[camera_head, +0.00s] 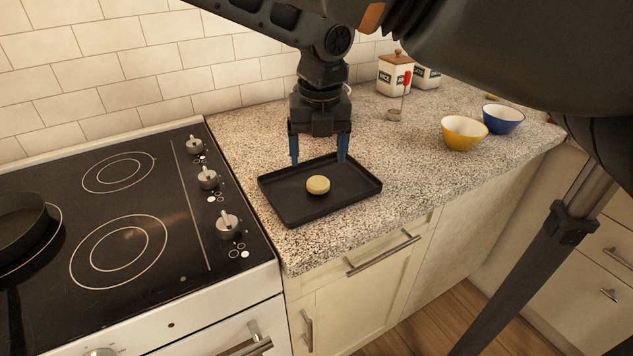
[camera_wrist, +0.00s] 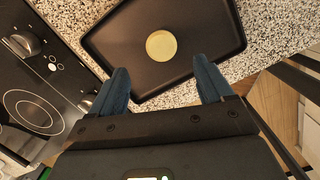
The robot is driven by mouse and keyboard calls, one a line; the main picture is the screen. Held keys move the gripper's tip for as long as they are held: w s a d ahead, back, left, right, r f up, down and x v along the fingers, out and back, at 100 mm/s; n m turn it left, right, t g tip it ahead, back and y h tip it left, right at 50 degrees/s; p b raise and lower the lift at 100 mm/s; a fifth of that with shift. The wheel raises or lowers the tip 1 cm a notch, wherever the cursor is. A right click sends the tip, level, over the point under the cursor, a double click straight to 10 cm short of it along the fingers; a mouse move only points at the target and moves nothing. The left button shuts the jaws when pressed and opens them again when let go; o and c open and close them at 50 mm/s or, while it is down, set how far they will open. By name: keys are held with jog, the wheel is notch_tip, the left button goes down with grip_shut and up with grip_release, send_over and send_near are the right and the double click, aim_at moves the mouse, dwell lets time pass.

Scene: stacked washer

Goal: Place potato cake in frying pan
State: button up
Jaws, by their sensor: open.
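The potato cake (camera_head: 318,184) is a small, round, pale yellow disc lying on a dark rectangular tray (camera_head: 285,210) on the counter. It also shows in the wrist view (camera_wrist: 161,45), ahead of the fingertips. The frying pan (camera_head: 22,226) is dark and sits on the stove at the left edge of the head view, partly cut off. My gripper (camera_head: 319,160) is over the back part of the tray, with its two blue fingers spread apart and empty. In the wrist view the gap between the fingers (camera_wrist: 166,80) is in line with the potato cake, which the fingers do not touch.
The black stovetop (camera_head: 160,205) with several knobs adjoins the counter at the left. A yellow bowl (camera_head: 464,133), a blue bowl (camera_head: 502,119) and white canisters (camera_head: 394,74) stand on the counter at the right. A tiled wall (camera_head: 110,75) is behind. Bare counter (camera_head: 410,160) lies right of the tray.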

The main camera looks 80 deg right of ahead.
aim_at(318, 181)
jog(key=shift+w+d+f+p, duration=0.15)
jog(key=shift+f+p, duration=0.1)
jog(key=shift+f, duration=0.9)
jog(key=shift+s+d+f+p, duration=0.1)
jog(key=shift+d+f+p, duration=0.15)
jog(key=shift+f, duration=0.95)
jog(key=shift+w+d+f+p, duration=0.1)
jog(key=shift+f+p, duration=0.2)
jog(key=shift+f, duration=0.85)
jog(key=c, duration=1.2)
jog(key=shift+r, duration=0.1)
